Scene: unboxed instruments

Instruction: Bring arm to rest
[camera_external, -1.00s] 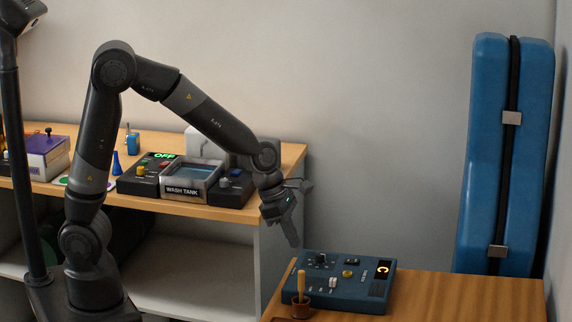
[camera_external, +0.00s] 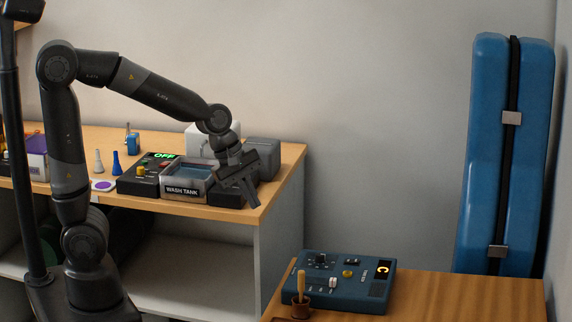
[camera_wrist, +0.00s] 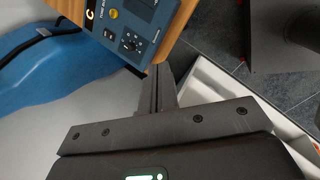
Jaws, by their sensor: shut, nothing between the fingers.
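My gripper (camera_external: 254,204) is shut and empty. In the external view it hangs in the air by the front right corner of the back workbench, in front of the wash tank (camera_external: 183,190). My arm is raised and bent, with its elbow high at the left. In the wrist view my gripper (camera_wrist: 157,72) shows its fingers together, pointing toward the blue control box (camera_wrist: 130,30), which is some distance away. The gripper touches nothing that I can see.
The blue control box (camera_external: 340,281) sits on the front wooden table (camera_external: 450,297), beside a wooden-handled tool in a brown cup (camera_external: 301,308). A tall blue case (camera_external: 503,160) leans at the right wall. Small bottles (camera_external: 117,163) and boxes stand on the back workbench (camera_external: 280,180).

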